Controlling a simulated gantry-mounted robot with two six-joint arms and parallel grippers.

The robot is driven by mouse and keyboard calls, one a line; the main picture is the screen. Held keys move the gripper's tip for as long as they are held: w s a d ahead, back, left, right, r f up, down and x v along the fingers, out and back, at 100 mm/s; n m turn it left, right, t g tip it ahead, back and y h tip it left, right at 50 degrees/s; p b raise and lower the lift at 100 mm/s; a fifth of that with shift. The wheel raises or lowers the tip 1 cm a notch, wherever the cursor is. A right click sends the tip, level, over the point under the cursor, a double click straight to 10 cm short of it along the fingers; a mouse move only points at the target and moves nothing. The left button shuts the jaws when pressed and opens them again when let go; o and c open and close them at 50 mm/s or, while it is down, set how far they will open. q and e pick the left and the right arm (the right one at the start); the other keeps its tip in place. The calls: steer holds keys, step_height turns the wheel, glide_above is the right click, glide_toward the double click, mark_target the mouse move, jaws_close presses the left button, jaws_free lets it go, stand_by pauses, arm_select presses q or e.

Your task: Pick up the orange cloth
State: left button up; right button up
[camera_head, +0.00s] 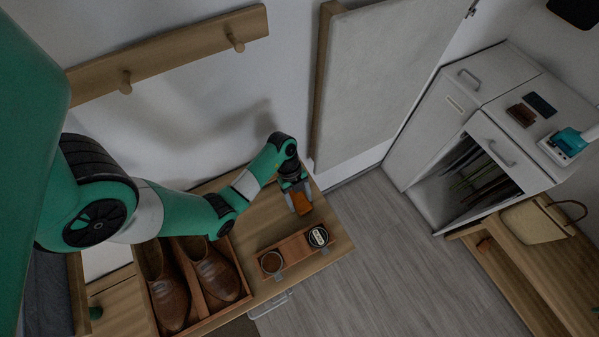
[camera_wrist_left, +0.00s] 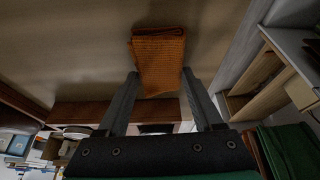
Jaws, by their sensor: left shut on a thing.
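The orange cloth (camera_head: 303,202) is a small folded, ribbed piece near the back right of the wooden bench top (camera_head: 332,236). My left gripper (camera_head: 298,200) reaches down to it from above and is shut on it. In the left wrist view, the cloth (camera_wrist_left: 158,52) sits between the fingertips of my left gripper (camera_wrist_left: 160,78) and extends past them. I cannot tell whether the cloth touches the bench. My right gripper is not in view.
A wooden tray (camera_head: 292,250) with two small round tins lies just in front of the cloth. Brown leather shoes (camera_head: 215,272) sit in a box to the left. A grey panel (camera_head: 375,80) stands behind. Bare floor (camera_head: 400,260) lies right of the bench.

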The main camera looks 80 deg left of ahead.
mark_target(303, 205)
arm_select(q)
step_height(303, 205, up, 4)
steer(key=shift+f+p, duration=0.25)
steer(key=shift+p, duration=0.7)
steer(key=s+d+r+p, duration=0.6)
steer(key=s+d+r, duration=0.3)
steer(key=d, duration=0.1)
steer(key=shift+d+r, duration=0.2)
steer(key=shift+d, duration=0.2)
steer(key=o, duration=0.7)
steer(key=c, duration=0.6)
